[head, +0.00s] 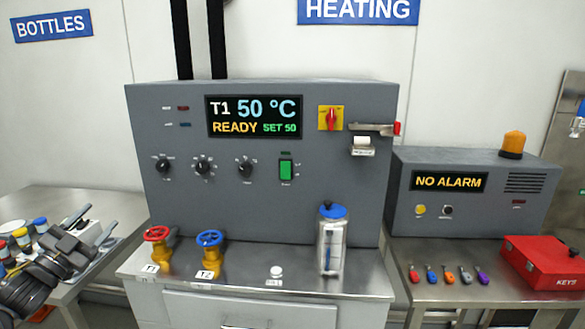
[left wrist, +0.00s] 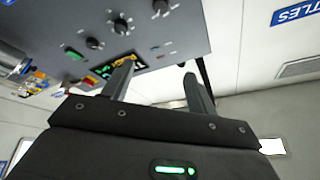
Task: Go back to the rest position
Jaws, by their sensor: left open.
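My left gripper (head: 92,226) is at the lower left of the head view, over the left bench near the bottles. In the left wrist view its two fingers (left wrist: 158,82) stand apart with nothing between them, so it is open and empty. The grey heating panel (head: 260,215) is to the right of it, its display reading T1 50 °C, READY, SET 50. The panel also shows tilted in the left wrist view (left wrist: 150,20). My right gripper is not in the head view.
Bottles with coloured caps (head: 21,236) stand on the left bench (head: 110,205). Red (head: 156,234) and blue (head: 209,239) valves and a blue-lidded clear container (head: 331,245) stand before the panel. A NO ALARM box (head: 400,215), several coloured keys and a red box (head: 545,262) are at right.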

